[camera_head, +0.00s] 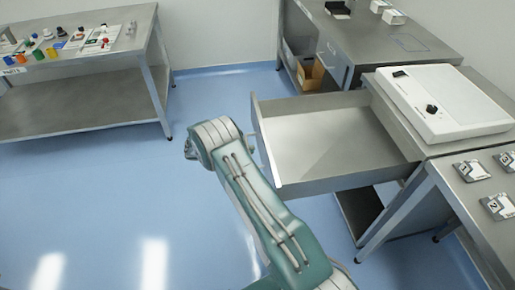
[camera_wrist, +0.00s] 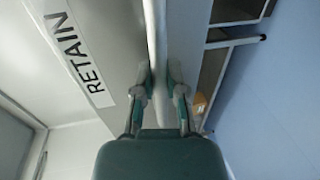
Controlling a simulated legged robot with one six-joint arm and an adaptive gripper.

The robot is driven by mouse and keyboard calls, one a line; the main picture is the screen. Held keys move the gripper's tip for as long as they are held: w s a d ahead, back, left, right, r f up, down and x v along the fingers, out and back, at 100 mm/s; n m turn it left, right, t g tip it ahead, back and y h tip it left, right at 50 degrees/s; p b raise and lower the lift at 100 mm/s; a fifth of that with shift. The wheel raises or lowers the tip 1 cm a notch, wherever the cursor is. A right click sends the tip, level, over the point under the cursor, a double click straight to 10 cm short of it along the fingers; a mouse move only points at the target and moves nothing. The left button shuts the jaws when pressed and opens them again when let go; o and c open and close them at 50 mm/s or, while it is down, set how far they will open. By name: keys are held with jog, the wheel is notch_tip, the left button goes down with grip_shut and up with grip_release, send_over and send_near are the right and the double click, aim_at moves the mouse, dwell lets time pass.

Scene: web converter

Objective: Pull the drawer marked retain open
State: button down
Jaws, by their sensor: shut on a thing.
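The drawer marked RETAIN (camera_head: 330,135) stands pulled far out from the steel bench in the head view, and its inside looks empty. Its front, with the RETAIN label (camera_wrist: 80,58), fills the left of the wrist view. My gripper (camera_wrist: 158,82) is shut on the drawer's bar handle (camera_wrist: 156,35), with one finger on each side of it. In the head view my arm reaches to the drawer's front, and the gripper (camera_head: 190,148) is mostly hidden behind my own wrist.
A white device (camera_head: 445,100) sits on the bench above the drawer. Numbered blocks (camera_head: 472,170) lie at the right. A table (camera_head: 80,60) with small coloured items stands at the far left. A cardboard box (camera_head: 311,74) sits under the rear bench. The blue floor left of my arm is clear.

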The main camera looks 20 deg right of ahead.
jog(key=shift+a+f, duration=0.3)
jog(key=shift+a, duration=0.4)
jog(key=c, duration=0.7)
grip_release()
jog(key=shift+d, duration=0.15)
jog(key=shift+w+r, duration=0.1)
jog(key=v, duration=1.2)
